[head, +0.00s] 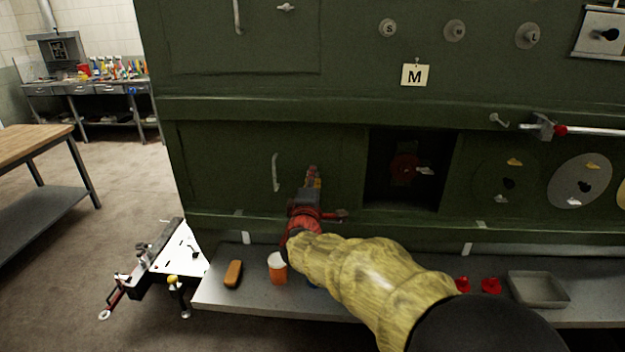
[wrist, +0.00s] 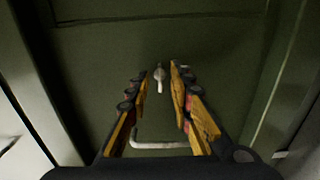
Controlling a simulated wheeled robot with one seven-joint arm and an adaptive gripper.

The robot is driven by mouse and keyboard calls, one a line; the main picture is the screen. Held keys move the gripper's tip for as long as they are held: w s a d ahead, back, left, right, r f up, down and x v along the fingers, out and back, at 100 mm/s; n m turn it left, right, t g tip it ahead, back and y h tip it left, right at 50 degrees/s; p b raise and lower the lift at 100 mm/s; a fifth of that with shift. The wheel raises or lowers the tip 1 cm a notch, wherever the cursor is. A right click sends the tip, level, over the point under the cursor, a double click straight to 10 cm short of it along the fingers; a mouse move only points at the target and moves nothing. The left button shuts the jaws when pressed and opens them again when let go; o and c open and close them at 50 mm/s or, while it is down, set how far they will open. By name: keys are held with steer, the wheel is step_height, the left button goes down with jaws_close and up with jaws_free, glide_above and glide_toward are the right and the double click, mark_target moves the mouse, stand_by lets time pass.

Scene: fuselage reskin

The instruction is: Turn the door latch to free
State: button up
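The door latch (wrist: 159,76) is a small pale metal lever on a round pivot, set on the dark green door (wrist: 100,50). In the wrist view its lever points down, toward the pale bar handle (wrist: 160,144). My gripper (wrist: 160,72) is open, with its yellow-and-black fingers on either side of the latch and a gap on each side; whether the tips reach around it in depth I cannot tell. In the head view my gripper (head: 313,172) is at the lower door, right of its upright handle (head: 276,172), and hides the latch.
A dark square opening (head: 385,190) lies right of the door. Below, a grey shelf (head: 215,290) holds an orange-and-white cup (head: 278,268), a brown block (head: 233,273), red parts (head: 490,286) and a grey tray (head: 538,289). A wooden bench (head: 30,140) stands left, with open floor between.

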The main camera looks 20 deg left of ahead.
jaws_close()
stand_by(0.6)
